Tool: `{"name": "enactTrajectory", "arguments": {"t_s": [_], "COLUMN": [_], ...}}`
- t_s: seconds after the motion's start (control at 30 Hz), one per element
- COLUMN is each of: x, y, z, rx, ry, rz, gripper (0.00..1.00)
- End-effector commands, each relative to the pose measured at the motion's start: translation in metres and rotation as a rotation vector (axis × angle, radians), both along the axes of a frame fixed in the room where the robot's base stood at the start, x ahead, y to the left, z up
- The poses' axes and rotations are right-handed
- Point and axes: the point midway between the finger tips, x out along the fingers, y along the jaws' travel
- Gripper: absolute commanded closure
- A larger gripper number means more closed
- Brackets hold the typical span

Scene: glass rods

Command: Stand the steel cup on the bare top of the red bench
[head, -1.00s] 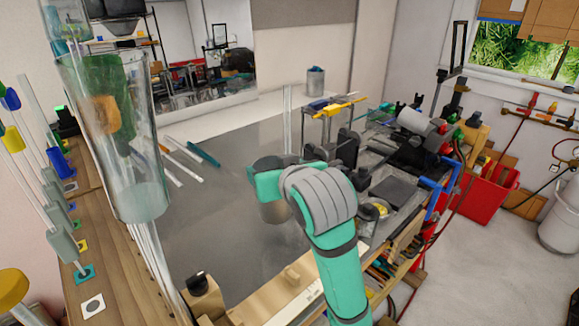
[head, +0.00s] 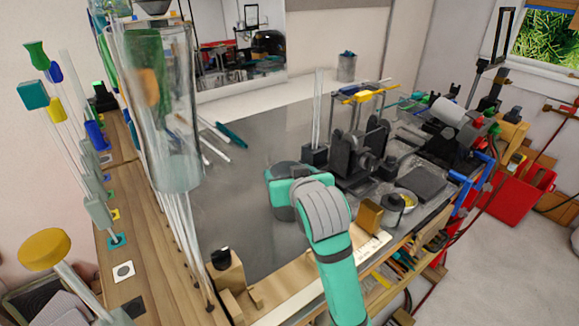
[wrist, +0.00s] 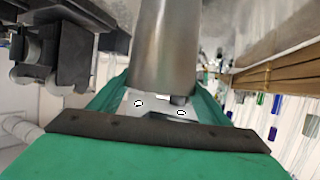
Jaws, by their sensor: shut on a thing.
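My gripper (head: 287,190) is over the front part of a large grey bench top (head: 250,150). It is shut on the steel cup (wrist: 163,45), a shiny metal cylinder that rises between the jaws in the wrist view. In the head view my green hand hides most of the cup, and I cannot tell whether its base touches the top. Red shows at low right, on a red box-like piece (head: 520,200) near the floor; I cannot tell whether it belongs to the bench.
A tall glass vessel (head: 165,120) and glass rods stand at left. Black fixtures (head: 355,150) and a dish (head: 420,200) crowd the right. A grey can (head: 347,68) stands at the back. Wooden blocks (head: 228,268) line the front edge. The middle grey top is clear.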

Motion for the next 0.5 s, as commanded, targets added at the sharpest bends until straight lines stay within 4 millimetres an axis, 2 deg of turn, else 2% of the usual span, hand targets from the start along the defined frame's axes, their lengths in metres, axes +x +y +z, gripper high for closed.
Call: {"name": "enactTrajectory", "arguments": {"t_s": [0.33, 0.37, 0.4, 0.5], "x": [0.0000, 0.0001, 0.0002, 0.0001], "y": [-0.0003, -0.0002, -0.0006, -0.0014], "z": [0.0000, -0.0019, -0.0017, -0.0018], "rx": [0.001, 0.001, 0.001, 0.000], "ry": [-0.007, -0.001, -0.001, -0.001], "rz": [-0.001, 0.000, -0.001, -0.002], "gripper": [0.92, 0.22, 0.13, 0.11]}}
